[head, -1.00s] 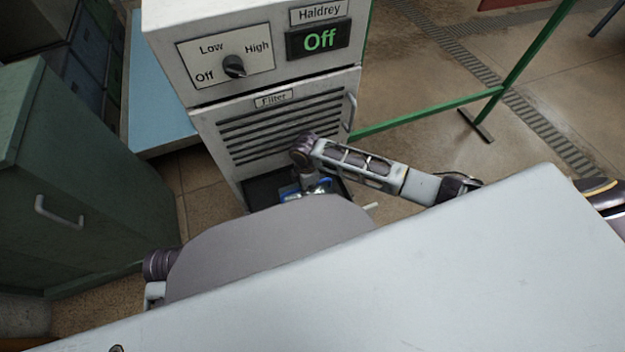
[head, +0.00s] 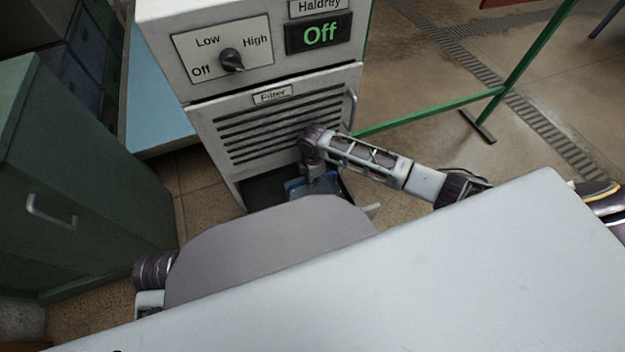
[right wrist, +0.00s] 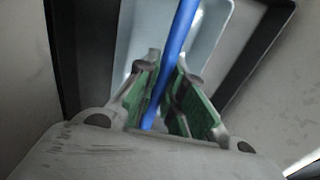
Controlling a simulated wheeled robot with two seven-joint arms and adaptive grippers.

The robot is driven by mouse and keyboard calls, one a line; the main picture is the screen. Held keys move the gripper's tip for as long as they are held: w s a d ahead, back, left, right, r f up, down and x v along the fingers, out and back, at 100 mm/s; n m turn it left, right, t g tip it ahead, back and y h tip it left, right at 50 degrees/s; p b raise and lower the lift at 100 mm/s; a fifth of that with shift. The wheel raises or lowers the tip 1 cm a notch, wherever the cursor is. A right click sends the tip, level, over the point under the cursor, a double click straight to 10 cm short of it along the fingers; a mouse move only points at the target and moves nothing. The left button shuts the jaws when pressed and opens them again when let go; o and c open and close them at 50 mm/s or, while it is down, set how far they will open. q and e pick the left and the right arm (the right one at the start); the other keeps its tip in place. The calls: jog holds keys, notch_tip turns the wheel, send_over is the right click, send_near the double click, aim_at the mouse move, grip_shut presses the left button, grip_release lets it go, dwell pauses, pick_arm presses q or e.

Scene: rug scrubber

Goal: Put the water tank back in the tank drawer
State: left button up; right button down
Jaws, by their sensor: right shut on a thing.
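The water tank is pale and translucent with a blue handle (right wrist: 180,45). My right gripper (right wrist: 166,100) is shut on that handle, which runs between its green finger pads. The pale tank body (right wrist: 208,45) shows below the handle in the right wrist view. In the head view the blue-edged tank (head: 296,187) is at the foot of the machine, under my right wrist. It is over or inside the dark open tank drawer (head: 262,192); I cannot tell whether it is seated. The drawer's dark wall also shows in the right wrist view (right wrist: 85,50). My left gripper is out of view.
The filter panel (head: 270,125) stands directly above the drawer, close to my right wrist. A green cabinet (head: 80,190) is at left. A green rail (head: 430,115) runs out to the right. Open floor (head: 420,75) lies behind it.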

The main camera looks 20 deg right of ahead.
jog(key=c, duration=1.5)
grip_release()
jog(key=shift+f, duration=0.1)
